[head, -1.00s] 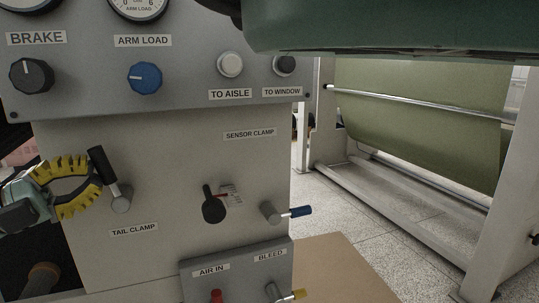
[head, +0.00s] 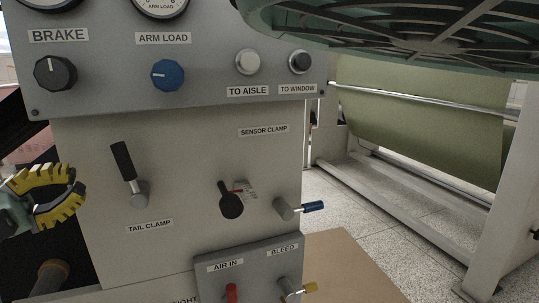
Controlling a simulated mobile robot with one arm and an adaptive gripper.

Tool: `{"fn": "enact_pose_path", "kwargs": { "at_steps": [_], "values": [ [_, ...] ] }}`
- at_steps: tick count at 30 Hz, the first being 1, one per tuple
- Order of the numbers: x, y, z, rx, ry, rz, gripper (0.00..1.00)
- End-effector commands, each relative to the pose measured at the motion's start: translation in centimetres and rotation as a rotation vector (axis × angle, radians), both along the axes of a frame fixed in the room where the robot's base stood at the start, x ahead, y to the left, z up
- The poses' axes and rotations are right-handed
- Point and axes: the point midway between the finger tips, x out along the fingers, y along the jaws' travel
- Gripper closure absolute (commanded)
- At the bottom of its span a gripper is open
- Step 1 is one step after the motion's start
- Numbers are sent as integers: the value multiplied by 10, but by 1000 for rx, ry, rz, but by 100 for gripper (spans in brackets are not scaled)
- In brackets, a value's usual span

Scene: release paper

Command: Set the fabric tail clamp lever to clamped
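The tail clamp lever (head: 129,174) is a black-handled lever on a grey metal pivot, above the label TAIL CLAMP (head: 149,227) on the light grey panel. Its handle points up and slightly left. My gripper (head: 80,192), with yellow and black ridged fingers, is at the left edge of the head view, left of the lever and apart from it. The fingers curve with a gap between them, and nothing shows in the gap. Part of the gripper is cut off by the picture edge.
A black lever (head: 231,203) and a blue-handled valve (head: 300,209) sit to the right. Above are the BRAKE knob (head: 55,74) and blue ARM LOAD knob (head: 168,75). Below is the AIR IN and BLEED box (head: 245,262). A green fabric roll frame (head: 420,125) stands behind right.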

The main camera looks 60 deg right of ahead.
Motion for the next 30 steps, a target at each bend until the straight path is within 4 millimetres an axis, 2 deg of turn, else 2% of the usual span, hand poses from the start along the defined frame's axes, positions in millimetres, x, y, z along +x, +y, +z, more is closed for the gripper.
{"fn": "enact_pose_path", "kwargs": {
  "at_steps": [1, 12, 21, 30],
  "values": [
    [6, 9, -1, -4, 3, 9, 100],
    [27, 62, -15, -7, -6, 9, 100],
    [33, 76, -18, -11, 2, 7, 100],
    [34, 82, -15, -2, 0, 3, 100]
  ]
}}
